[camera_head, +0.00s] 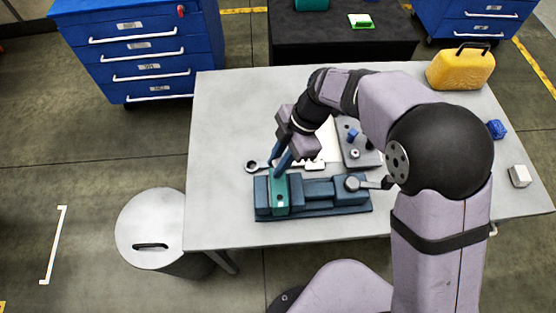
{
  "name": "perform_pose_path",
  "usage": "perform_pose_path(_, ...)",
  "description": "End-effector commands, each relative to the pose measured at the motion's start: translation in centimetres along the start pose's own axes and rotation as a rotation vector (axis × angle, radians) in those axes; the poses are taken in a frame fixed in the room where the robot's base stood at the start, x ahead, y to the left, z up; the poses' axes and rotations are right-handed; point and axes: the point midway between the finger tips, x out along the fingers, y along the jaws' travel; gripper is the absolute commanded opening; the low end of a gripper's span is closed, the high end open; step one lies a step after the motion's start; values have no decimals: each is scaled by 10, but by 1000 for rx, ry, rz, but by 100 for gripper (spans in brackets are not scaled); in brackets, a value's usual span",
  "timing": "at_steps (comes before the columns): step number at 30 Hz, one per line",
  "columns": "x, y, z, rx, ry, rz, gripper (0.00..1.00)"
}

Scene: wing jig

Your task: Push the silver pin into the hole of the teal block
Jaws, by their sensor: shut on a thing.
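The teal block (280,201) is clamped upright between the jaws of a dark blue vise (312,207) near the table's front edge.
A grey fixture plate (357,150) with knobs is right of my gripper. A yellow case (460,68), blue part (496,129) and pale cube (520,176) stand right. The table's left side is clear.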

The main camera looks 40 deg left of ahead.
Motion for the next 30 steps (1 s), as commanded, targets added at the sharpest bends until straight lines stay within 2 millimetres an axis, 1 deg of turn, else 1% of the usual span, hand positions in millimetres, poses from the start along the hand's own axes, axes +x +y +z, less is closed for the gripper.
perform_pose_path(1,4,0,1,0,0,0,0)
perform_pose_path(15,19,0,8,0,0,0,0)
perform_pose_path(27,21,0,9,0,0,0,0)
perform_pose_path(28,21,0,9,0,0,0,22)
perform_pose_path(29,21,0,9,0,0,0,29)
perform_pose_path(30,21,0,9,0,0,0,39)
